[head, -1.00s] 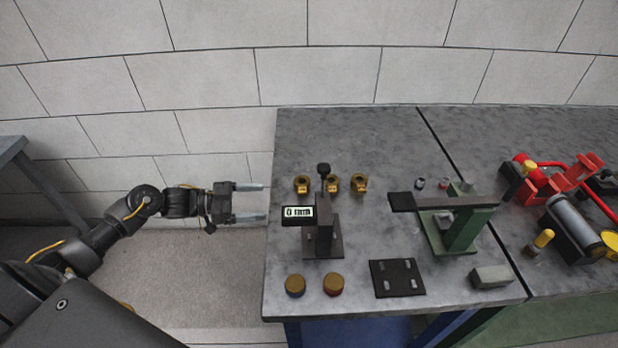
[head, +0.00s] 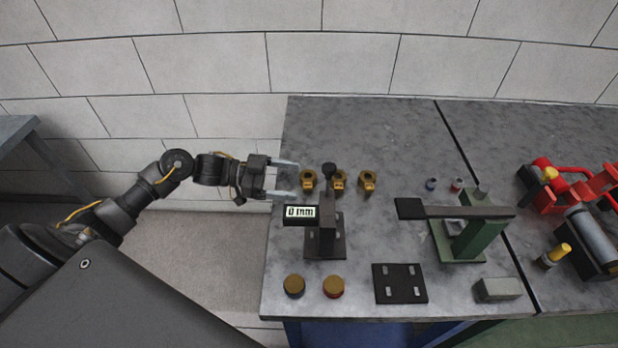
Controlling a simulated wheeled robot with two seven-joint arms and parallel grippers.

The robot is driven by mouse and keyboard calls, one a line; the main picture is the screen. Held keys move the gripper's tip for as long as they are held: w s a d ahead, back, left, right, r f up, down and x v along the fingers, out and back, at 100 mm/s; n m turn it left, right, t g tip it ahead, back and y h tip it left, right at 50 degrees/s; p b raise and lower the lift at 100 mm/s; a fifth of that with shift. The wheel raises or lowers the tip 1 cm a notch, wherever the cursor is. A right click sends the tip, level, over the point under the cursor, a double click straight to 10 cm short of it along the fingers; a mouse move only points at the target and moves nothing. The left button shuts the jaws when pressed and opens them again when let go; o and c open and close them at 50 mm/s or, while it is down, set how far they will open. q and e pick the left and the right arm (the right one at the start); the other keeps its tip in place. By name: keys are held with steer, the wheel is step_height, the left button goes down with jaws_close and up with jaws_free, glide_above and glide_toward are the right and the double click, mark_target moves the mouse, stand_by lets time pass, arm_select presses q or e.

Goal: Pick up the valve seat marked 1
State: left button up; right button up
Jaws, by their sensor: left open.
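Three brass pieces with round openings stand in a row at the back left of the grey bench: a left one (head: 308,180), a middle one (head: 340,182) partly behind the gauge's black knob, and a right one (head: 367,181). They look like the valve seats, but no number 1 is readable on any. My left gripper (head: 291,179) is open and empty, its two pale fingers pointing right. In the picture its tips are just left of the left brass piece, one toward the back and one toward the front. Contact cannot be told. My right gripper is not in view.
A gauge stand (head: 324,236) reading "0 mm" stands just in front of the brass pieces. Two brass-topped discs (head: 294,286) (head: 333,287), a black plate (head: 399,284) and a green stand (head: 470,237) are on the bench (head: 370,127). Red equipment (head: 560,180) is at right.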

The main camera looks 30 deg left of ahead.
mark_target(302, 179)
arm_select(q)
steer(key=shift+d, duration=0.1)
steer(key=shift+w+d+r, duration=0.1)
steer(key=shift+d, duration=0.2)
steer(key=p+x, duration=0.1)
steer(key=x, duration=0.2)
steer(key=shift+w+d+p, duration=0.25)
steer(key=shift+w+p, duration=0.05)
steer(key=shift+w, duration=0.05)
steer(key=shift+w+d, duration=0.1)
steer(key=shift+d, duration=0.25)
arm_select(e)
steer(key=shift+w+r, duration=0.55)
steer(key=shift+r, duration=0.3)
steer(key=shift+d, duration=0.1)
arm_select(q)
steer(key=c, duration=1.2)
steer(key=shift+c, duration=0.2)
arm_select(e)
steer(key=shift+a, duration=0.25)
